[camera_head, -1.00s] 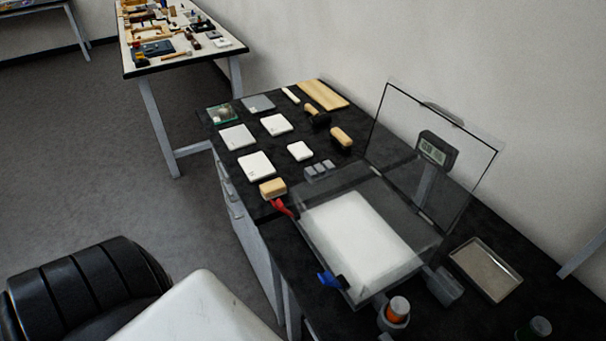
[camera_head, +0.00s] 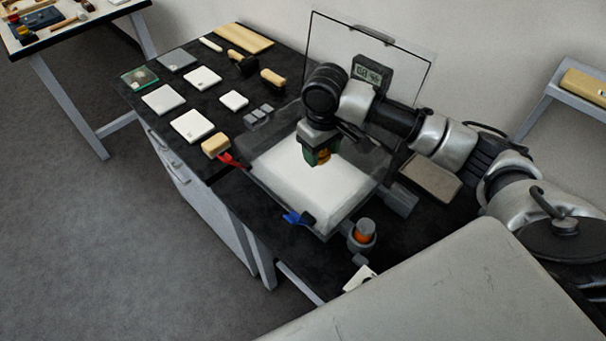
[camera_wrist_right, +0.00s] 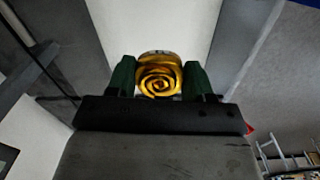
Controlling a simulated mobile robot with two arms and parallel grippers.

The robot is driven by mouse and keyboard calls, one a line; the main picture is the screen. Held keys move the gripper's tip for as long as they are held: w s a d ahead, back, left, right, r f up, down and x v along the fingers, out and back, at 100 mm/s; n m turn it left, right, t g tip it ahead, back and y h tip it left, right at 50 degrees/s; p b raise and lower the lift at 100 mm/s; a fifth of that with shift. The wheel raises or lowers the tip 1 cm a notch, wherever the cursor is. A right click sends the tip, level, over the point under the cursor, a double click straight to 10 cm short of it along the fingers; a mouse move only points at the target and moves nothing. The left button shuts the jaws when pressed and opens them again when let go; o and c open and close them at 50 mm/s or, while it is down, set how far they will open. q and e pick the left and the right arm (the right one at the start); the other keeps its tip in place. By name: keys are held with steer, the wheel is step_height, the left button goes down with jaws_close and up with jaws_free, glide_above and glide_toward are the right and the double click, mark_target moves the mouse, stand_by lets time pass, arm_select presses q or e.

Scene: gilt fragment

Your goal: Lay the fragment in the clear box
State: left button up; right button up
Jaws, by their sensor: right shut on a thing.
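The gilt fragment (camera_wrist_right: 160,76) is a gold piece with a spiral relief. My right gripper (camera_wrist_right: 160,82) is shut on it, one green-padded finger at each side. In the head view the right gripper (camera_head: 319,158) points down above the white pad (camera_head: 290,178) in the clear box (camera_head: 262,190). A bit of the gold fragment (camera_head: 323,156) shows between its fingers. I cannot tell how far it is above the pad. The box's clear lid (camera_head: 335,40) stands raised at the back. My left gripper is not in view.
A red clip (camera_head: 232,161) and a blue clip (camera_head: 294,218) are at the box's near side. An orange-banded jar (camera_head: 363,233) stands at its front right, a shallow tray (camera_head: 430,176) to its right. White tiles (camera_head: 193,125) and brushes (camera_head: 272,78) lie on the bench to the left.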

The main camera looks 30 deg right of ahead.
glide_above(321, 183)
step_height(321, 183, down, 6)
steer(key=shift+r+p, duration=0.2)
steer(key=shift+p, duration=0.15)
steer(key=shift+f, duration=2.35)
steer(key=shift+a, duration=0.1)
steer(key=o, duration=0.9)
steer(key=shift+f, duration=0.15)
step_height(321, 183, up, 12)
steer(key=shift+r+b, duration=0.2)
steer(key=shift+b, duration=0.3)
